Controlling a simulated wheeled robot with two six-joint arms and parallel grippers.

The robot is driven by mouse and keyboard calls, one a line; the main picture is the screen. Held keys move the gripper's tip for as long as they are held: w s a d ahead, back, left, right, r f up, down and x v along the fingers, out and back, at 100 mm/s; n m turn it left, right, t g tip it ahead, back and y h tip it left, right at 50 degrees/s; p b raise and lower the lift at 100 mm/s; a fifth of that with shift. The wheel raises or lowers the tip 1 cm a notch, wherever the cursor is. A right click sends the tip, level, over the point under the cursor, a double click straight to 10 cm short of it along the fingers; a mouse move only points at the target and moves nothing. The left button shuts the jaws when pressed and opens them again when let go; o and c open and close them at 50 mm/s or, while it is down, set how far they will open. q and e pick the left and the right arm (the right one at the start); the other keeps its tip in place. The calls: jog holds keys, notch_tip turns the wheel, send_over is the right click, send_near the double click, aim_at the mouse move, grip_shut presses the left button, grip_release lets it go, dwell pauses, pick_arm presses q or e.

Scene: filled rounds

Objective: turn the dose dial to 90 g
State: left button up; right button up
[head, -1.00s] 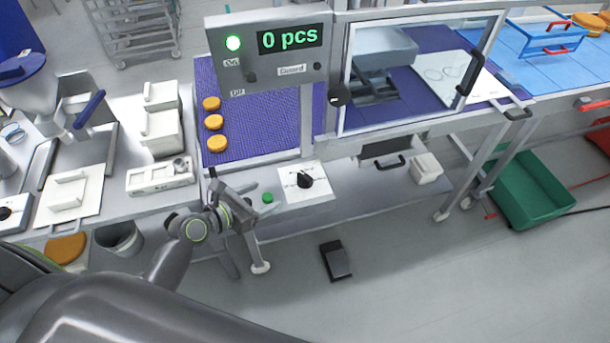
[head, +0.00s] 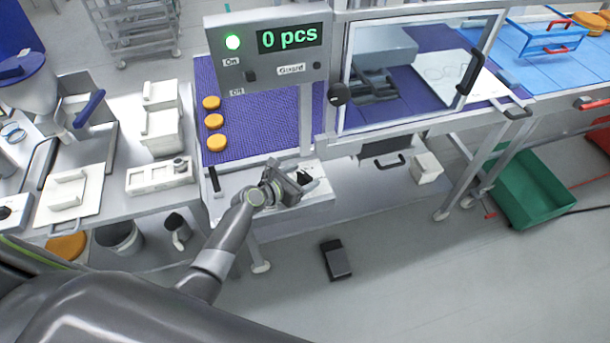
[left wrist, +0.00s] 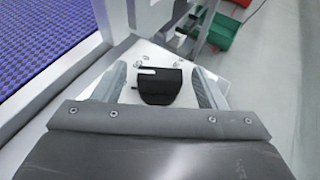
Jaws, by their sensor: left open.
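The dose dial (left wrist: 160,87) is a black knob with a white mark near its far left edge. It stands on a white panel (left wrist: 138,56) with small printed marks, too small to read. In the left wrist view the dial sits between my two open fingers, with a gap on each side. In the head view my left gripper (head: 305,177) is at the dial and hides most of it; only a dark bit shows. My left gripper is open and holds nothing. My right gripper is not in view.
Several orange rounds (head: 215,121) lie on the purple belt (head: 262,115) behind the panel. A frame post (left wrist: 118,18) stands close to the gripper's far left. A black pedal (head: 336,260) lies on the floor.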

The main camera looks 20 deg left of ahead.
pick_arm(q)
jog(key=shift+x, duration=0.85)
jog(key=c, duration=1)
jog(key=shift+a+f+m+g+h+b, duration=0.1)
jog(key=shift+f+m+g+h+b, duration=0.15)
jog(key=shift+m+g+h+b, duration=0.95)
jog(key=shift+m+h+b, duration=0.55)
jog(key=shift+b, duration=0.35)
jog(key=m+g+h+b, duration=0.3)
jog(key=m+g, duration=0.1)
jog(key=shift+m+g+b, duration=0.3)
jog(key=shift+m+b, duration=0.05)
jog(key=shift+b, duration=0.05)
jog(key=shift+r+m+g+h+b, duration=0.2)
jog(key=shift+m+g+h+b, duration=0.25)
jog(key=shift+m+g+b, duration=1.3)
jog(key=shift+g, duration=0.35)
